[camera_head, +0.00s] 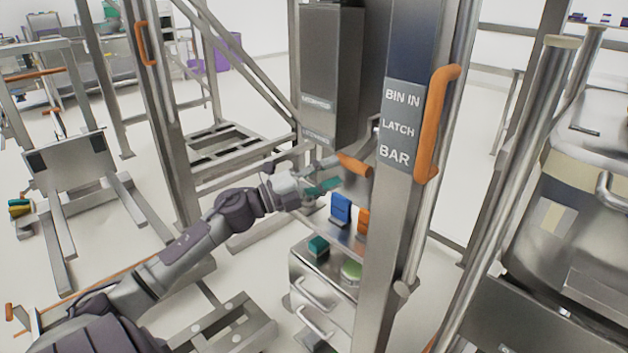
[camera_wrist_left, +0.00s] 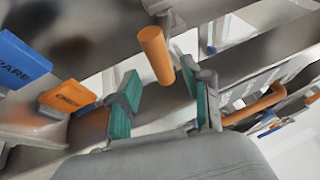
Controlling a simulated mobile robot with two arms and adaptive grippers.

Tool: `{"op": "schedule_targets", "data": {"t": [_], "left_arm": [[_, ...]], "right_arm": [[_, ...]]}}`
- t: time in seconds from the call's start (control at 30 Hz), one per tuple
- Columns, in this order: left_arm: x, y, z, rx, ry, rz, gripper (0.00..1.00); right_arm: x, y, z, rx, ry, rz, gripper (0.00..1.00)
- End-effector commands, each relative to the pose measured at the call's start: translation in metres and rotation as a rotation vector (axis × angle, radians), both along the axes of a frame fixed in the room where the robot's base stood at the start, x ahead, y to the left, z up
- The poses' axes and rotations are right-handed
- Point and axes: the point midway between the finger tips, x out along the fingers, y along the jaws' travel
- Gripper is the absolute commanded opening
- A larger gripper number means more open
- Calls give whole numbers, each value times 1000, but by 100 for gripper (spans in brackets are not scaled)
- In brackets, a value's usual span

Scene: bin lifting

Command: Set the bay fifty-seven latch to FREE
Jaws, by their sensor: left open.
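An orange handle (camera_head: 355,163) sticks out beside the steel post (camera_head: 378,255), near the plate (camera_head: 402,122) reading "BIN IN", "LATCH", "BAR". The handle also shows in the left wrist view (camera_wrist_left: 156,55), its rounded end pointing toward the gap between my fingers. My left gripper (camera_head: 322,187) is just below and left of the handle. Its teal-padded fingers are apart in the left wrist view (camera_wrist_left: 160,98), with nothing clamped between them; I cannot tell whether they touch the handle. No bay number or FREE mark is readable. My right gripper is not in view.
A blue tag (camera_head: 341,208) and an orange tag (camera_head: 363,221) stand below the handle. A teal block (camera_head: 318,246) and a green round item (camera_head: 351,270) rest on a steel drawer box (camera_head: 312,285). A vertical orange grab bar (camera_head: 436,122) is on the post's right.

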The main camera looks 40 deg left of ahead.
Motion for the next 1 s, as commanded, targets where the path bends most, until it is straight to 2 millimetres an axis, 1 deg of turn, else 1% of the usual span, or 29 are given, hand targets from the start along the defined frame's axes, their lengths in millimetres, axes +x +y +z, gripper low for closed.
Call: {"op": "schedule_targets", "data": {"t": [0.03,0.1,0.2,0.3,1.0], "left_arm": [[-8,4,-5,-2,5,1,49],[-17,9,-6,-1,4,2,49],[-27,14,-8,-2,3,1,49],[-32,17,-9,0,2,1,49],[-34,18,-9,0,1,0,49]], "right_arm": [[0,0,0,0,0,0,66],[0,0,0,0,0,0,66],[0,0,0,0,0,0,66],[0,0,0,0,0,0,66],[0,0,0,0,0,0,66]]}}
